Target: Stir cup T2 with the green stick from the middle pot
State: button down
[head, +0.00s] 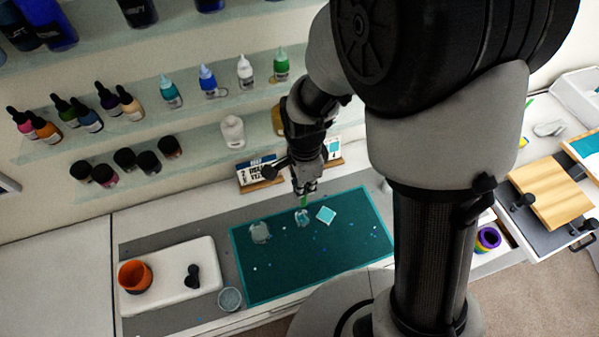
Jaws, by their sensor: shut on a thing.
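My gripper (306,186) is shut on a small green stick (304,201), whose top shows between the fingertips. It is directly above a small clear cup (302,217) on the teal mat (340,250). The stick points down toward this cup; I cannot tell whether its lower end is inside. Another clear cup or vessel (260,232) stands to the left on the mat. No cup label is readable, so I cannot tell which is T2. The pots of sticks cannot be made out; my arm hides part of the right side.
A white tray (205,290) holds an orange cup (135,276) and a black object (193,277). A clear round container (230,299) stands near the mat's left corner. Small signs (258,172) and bottle shelves (190,115) are behind.

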aim_at(303, 206)
jog(key=shift+s+a+f, duration=0.15)
jog(key=shift+a+f, duration=0.05)
jog(key=shift+a, duration=0.05)
jog(key=shift+d+f+b, duration=0.2)
jog(key=shift+f+b, duration=0.45)
jog(key=shift+f, duration=0.05)
notch_tip(303, 206, down, 9)
jog(key=b, duration=0.7)
jog(key=shift+f, duration=0.1)
